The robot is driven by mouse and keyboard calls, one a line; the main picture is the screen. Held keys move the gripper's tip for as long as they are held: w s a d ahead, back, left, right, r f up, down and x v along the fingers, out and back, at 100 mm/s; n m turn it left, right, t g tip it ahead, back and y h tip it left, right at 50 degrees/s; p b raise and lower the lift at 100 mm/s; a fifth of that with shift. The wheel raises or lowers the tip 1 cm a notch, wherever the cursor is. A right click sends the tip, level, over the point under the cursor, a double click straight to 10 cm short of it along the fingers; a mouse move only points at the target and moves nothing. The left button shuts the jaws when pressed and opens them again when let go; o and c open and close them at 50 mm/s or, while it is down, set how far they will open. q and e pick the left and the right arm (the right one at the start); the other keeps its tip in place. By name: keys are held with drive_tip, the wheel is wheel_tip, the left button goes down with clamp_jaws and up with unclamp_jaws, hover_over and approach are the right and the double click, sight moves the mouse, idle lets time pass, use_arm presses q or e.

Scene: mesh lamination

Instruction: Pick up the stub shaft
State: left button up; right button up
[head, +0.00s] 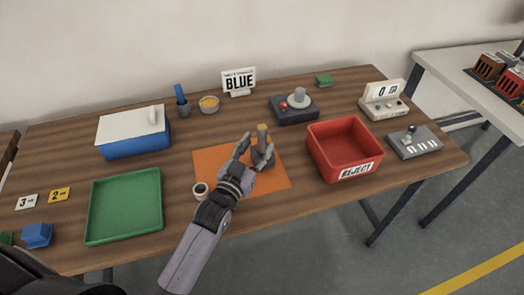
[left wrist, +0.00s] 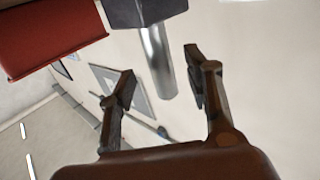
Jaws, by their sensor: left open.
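The stub shaft (head: 262,134) is a short upright pin standing in a dark block (head: 263,157) on the orange mat (head: 212,178). It looks tan in the head view. In the left wrist view a smooth silvery shaft (left wrist: 158,60) projects from the dark block (left wrist: 145,10). My left gripper (head: 254,150) is open at the block, its fingers partly hiding it. In the left wrist view the gripper (left wrist: 160,78) has a finger on each side of the shaft, with gaps showing. My right gripper is in neither view.
A red REJECT bin (head: 368,170) stands right of the mat, and a green tray (head: 125,236) lies left. A small cup (head: 200,190) stands by my left wrist. Behind are a black device (head: 280,112) with a round disc, a yellow-filled bowl (head: 209,105) and a blue box (head: 135,146).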

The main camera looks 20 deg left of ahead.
sight(260, 140)
use_arm(q)
drive_tip(key=w, duration=0.3)
drive_tip(key=shift+w+d+r+p, duration=0.2)
drive_tip(key=shift+w+r+p, duration=0.1)
drive_tip(key=shift+w+p, duration=0.1)
drive_tip(key=shift+w+f, duration=0.1)
drive_tip(key=shift+w, duration=0.05)
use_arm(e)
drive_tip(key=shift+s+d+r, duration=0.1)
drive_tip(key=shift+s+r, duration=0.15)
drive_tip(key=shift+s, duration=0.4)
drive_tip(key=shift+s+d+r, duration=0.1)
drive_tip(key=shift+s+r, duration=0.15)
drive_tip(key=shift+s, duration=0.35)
use_arm(q)
drive_tip(key=shift+c, duration=0.3)
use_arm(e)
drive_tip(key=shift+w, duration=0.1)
use_arm(q)
drive_tip(key=c, duration=0.4)
clamp_jaws()
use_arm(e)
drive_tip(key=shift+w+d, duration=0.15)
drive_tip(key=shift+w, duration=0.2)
